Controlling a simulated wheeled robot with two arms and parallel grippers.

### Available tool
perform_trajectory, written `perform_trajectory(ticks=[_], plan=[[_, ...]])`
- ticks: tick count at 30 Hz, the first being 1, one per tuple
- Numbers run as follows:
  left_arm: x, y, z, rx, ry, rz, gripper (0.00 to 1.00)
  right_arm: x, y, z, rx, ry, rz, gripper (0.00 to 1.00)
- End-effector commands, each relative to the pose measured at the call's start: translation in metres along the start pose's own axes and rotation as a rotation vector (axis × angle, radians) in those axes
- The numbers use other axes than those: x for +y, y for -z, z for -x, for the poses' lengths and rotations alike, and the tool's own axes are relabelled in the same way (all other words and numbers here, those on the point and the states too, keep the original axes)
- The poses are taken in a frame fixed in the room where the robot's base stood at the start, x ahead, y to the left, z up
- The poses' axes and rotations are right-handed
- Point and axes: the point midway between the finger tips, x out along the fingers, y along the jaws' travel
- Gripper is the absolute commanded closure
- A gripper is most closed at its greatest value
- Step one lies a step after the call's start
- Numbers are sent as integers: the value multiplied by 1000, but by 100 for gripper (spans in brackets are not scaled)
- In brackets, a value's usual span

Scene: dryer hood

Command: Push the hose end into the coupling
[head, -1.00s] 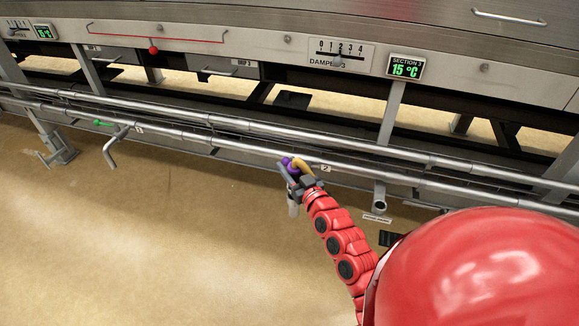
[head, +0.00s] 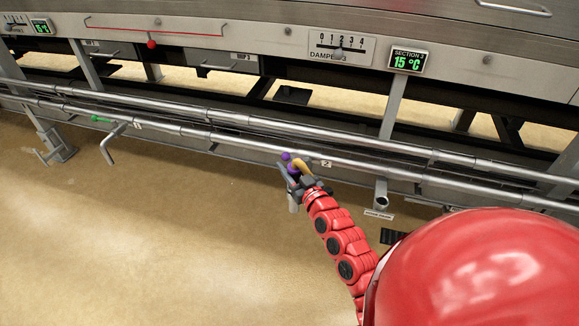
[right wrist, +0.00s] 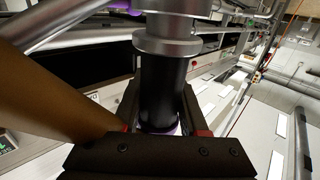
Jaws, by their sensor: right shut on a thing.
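My right gripper (head: 300,184) is at the lower pipe near the "2" tag, beside a purple part (head: 287,157) and a curved tan hose (head: 299,165). In the right wrist view, its jaws (right wrist: 162,125) are shut around a black cylinder, the hose end (right wrist: 162,88). A metal collar, seemingly the coupling (right wrist: 168,40), is in line above the black cylinder. I cannot tell how far one sits inside the other. The tan hose passes on the left in the right wrist view (right wrist: 55,95). My left gripper is out of view.
Two long metal pipes (head: 420,155) run across in front of the machine. A green-handled branch (head: 101,119) is at the left and an open pipe end (head: 381,200) at the right. The tan floor (head: 150,250) at the lower left is clear.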

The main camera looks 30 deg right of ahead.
Motion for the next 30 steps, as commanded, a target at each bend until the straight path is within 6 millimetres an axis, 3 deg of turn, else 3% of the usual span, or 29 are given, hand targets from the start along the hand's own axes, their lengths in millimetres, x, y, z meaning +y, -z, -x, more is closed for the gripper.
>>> perform_trajectory(ticks=[14, 15, 20, 30], plan=[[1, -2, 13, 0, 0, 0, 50, 0, -13, 0, -1, 0, -1, 100], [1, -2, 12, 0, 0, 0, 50, 0, -12, 0, -1, 0, -1, 54], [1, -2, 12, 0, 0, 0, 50, 0, -12, 0, -1, 0, -1, 25], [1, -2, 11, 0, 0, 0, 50, 0, -12, 2, -1, -1, 0, 22]])
